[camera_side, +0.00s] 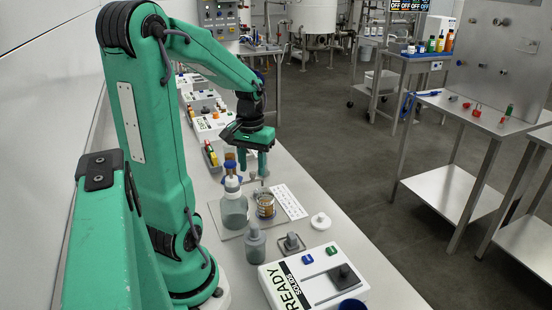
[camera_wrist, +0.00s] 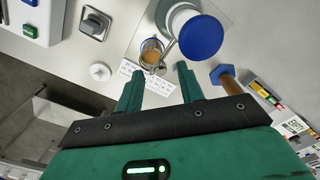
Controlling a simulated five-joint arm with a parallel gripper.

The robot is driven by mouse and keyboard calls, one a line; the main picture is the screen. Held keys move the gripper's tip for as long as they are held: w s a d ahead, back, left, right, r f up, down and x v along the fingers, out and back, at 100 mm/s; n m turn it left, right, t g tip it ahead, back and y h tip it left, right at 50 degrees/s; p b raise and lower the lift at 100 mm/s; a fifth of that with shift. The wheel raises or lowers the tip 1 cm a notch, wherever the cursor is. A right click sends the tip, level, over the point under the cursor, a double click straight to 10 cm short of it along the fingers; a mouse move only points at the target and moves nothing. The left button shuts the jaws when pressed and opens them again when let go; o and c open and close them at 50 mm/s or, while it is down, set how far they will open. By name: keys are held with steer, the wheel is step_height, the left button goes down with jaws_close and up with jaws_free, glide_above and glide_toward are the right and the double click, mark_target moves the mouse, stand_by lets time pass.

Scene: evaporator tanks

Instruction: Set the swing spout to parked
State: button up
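A clear bottle with a blue cap (camera_side: 233,211) stands on a grey plate; its blue cap (camera_wrist: 201,36) is large in the wrist view. A thin grey arm (camera_wrist: 169,50), which looks like the swing spout, runs from beside the bottle toward a glass cup of amber contents (camera_wrist: 151,55). The cup (camera_side: 265,205) stands right of the bottle in the side view. My gripper (camera_side: 252,172) is above the bottle and cup, fingers down. In the wrist view my gripper (camera_wrist: 158,75) is open, with nothing clearly held between its fingers. The spout's exact position mark cannot be read.
A white printed card (camera_side: 290,203) lies beside the cup. A white knob (camera_side: 320,221), a grey bottle (camera_side: 255,245), a switch on a small plate (camera_side: 292,242) and a READY box (camera_side: 315,279) stand nearer the camera.

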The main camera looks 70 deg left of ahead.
steer(key=shift+f, duration=0.6)
jaws_close()
steer(key=shift+a, duration=0.1)
steer(key=s+a+n, duration=0.5)
steer(key=n, duration=1.3)
steer(key=shift+s+a, duration=0.35)
steer(key=shift+s, duration=0.05)
